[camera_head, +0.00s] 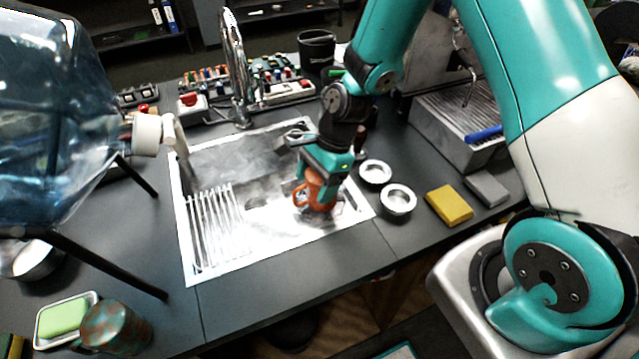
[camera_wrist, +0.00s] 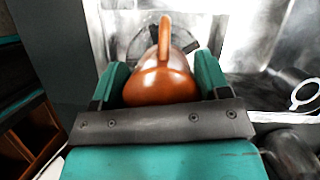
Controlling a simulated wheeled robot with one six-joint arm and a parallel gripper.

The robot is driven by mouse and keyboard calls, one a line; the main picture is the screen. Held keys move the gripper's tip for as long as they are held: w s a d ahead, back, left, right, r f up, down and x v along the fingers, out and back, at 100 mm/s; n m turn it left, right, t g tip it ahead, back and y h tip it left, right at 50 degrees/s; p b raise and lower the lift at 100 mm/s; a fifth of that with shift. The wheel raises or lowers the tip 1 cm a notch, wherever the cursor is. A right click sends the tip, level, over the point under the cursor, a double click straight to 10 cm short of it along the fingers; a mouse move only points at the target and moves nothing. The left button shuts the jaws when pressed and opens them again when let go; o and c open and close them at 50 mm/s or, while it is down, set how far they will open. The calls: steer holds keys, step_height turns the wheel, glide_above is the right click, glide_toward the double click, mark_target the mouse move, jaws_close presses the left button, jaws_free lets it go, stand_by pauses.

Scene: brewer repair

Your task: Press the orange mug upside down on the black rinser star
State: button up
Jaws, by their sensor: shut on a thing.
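The orange mug (camera_head: 315,192) is in my gripper (camera_head: 322,178), low over the right part of the sink. Its handle sticks out to the left in the head view. In the wrist view the mug (camera_wrist: 160,88) sits between the two teal fingers, its rounded closed end toward the camera, so it looks upside down. The black rinser star (camera_wrist: 132,42) shows partly behind the mug as dark spokes in a ring; the mug hides its middle. I cannot tell whether the rim touches the star.
The metal sink (camera_head: 262,236) has a ribbed rack (camera_head: 213,225) on its left and a tall faucet (camera_head: 238,75) behind. Two round metal cups (camera_head: 397,201), a yellow sponge (camera_head: 449,205) and a grey block (camera_head: 487,188) lie right of the sink. A large blue bottle (camera_head: 50,115) stands left.

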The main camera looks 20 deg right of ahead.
mark_target(314, 177)
steer(key=shift+r, duration=0.1)
stand_by(0.3)
steer(key=shift+r+p, duration=1.4)
stand_by(0.7)
step_height(314, 177, up, 6)
steer(key=p, duration=0.5)
steer(key=shift+r+p, duration=0.1)
steer(key=shift+p, duration=0.3)
